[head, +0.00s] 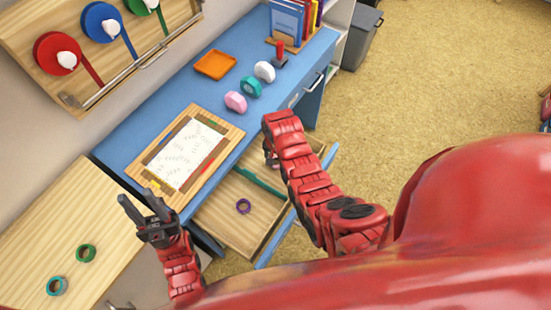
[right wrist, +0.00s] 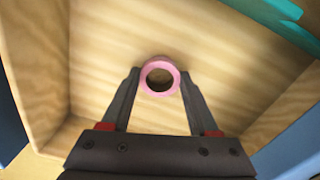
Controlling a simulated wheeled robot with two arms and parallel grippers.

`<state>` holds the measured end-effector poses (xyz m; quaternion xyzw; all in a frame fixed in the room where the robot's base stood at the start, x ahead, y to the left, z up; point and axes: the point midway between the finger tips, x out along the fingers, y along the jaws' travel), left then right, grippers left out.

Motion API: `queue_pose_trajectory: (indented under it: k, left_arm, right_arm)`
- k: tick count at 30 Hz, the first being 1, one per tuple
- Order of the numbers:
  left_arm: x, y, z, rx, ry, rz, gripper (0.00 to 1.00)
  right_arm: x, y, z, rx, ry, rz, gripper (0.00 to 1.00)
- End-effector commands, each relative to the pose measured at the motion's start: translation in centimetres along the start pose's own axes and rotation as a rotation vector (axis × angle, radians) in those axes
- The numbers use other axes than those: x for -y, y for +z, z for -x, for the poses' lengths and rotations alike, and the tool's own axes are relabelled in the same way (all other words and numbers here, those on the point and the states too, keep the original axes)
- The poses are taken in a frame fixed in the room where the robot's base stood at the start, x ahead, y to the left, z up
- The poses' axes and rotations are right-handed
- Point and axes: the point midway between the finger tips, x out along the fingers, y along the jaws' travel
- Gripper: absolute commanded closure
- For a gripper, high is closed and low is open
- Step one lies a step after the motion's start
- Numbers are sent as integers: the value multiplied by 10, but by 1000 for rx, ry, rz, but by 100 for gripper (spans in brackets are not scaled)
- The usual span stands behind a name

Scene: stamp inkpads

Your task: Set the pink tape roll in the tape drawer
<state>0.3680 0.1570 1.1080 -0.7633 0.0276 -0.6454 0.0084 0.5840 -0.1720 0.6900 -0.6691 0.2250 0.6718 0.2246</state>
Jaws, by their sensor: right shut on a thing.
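The pink tape roll (right wrist: 160,64) sits between the fingertips of my right gripper (right wrist: 160,78), which is shut on it, over the bare wooden floor of the drawer compartment. Whether the roll touches the floor, I cannot tell. In the head view the open drawer (head: 225,217) has a green divider (head: 258,181), and my right arm covers most of the far compartment and the gripper there. A purple roll (head: 243,206) lies in the near compartment. My left gripper (head: 138,196) is open and empty, left of the drawer, near the desk's front corner.
On the blue desk (head: 180,112) are a framed paper board (head: 187,152), an orange tray (head: 215,64), and pink (head: 235,101), teal (head: 250,86) and white (head: 265,71) dispensers. Green (head: 86,253) and teal (head: 56,286) rolls lie on the wooden table (head: 60,215).

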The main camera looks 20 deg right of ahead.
Motion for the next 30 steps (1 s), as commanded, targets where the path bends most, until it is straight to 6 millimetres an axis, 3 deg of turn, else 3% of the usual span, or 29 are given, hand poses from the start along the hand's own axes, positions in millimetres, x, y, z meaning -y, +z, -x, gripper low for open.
queue_pose_trajectory:
  k: [11, 12, 17, 30]
  left_arm:
    - [0, 0, 2, 0, 0, 0, 60]
    - [0, 0, 2, 0, 0, 0, 60]
    - [0, 0, 1, 0, 0, 0, 60]
    - [0, 0, 2, 0, 0, 0, 60]
  right_arm:
    - [0, 0, -6, -1, -1, 0, 91]
    - [0, 0, -6, -1, -1, 0, 36]
    - [0, -1, -5, -2, -1, 0, 9]
    - [2, -2, 4, -6, -4, 0, 9]
